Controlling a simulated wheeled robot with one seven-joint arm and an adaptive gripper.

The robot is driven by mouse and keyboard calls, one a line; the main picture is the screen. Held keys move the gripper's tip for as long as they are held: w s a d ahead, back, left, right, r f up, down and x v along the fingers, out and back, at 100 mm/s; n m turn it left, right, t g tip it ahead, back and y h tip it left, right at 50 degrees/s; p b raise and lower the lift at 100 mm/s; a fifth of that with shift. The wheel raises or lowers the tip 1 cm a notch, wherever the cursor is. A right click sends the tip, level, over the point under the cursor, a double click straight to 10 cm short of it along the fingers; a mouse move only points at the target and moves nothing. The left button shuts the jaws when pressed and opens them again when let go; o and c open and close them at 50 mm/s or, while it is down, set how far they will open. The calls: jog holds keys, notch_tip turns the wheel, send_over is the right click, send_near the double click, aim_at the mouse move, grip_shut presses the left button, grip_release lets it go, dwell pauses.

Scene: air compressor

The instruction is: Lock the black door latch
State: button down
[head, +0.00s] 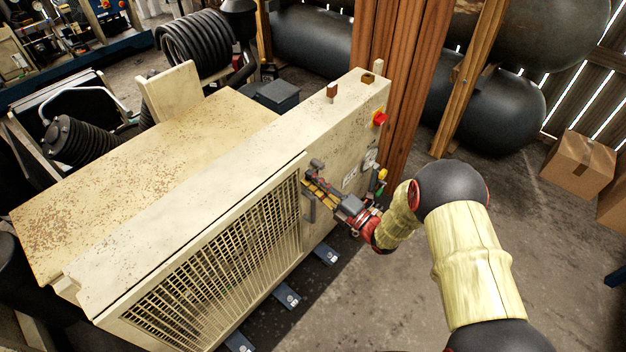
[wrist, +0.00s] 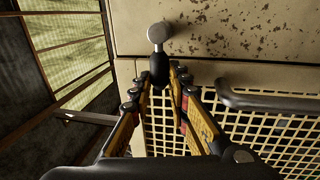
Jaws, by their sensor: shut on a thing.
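The black door latch (wrist: 158,68) sits at the top edge of the grille door in the wrist view, with a round silver end (wrist: 157,32) pointing up in the picture. My gripper (wrist: 166,76) is shut on the latch's dark lower part, with a yellow-and-black finger on each side. In the head view my gripper (head: 308,184) reaches the compressor's front beside the grille, and the latch (head: 316,164) shows just above the fingertips. The part of the latch between the fingers is partly hidden.
A black door handle (wrist: 270,101) lies close to the right of my fingers in the wrist view. The grille door (head: 215,260) is on the cream compressor. A red knob (head: 379,118) and small controls are on its end panel. Open floor lies around my arm.

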jog(key=c, duration=1.7)
grip_release()
jog(key=v, duration=1.2)
jog(key=shift+f, duration=0.15)
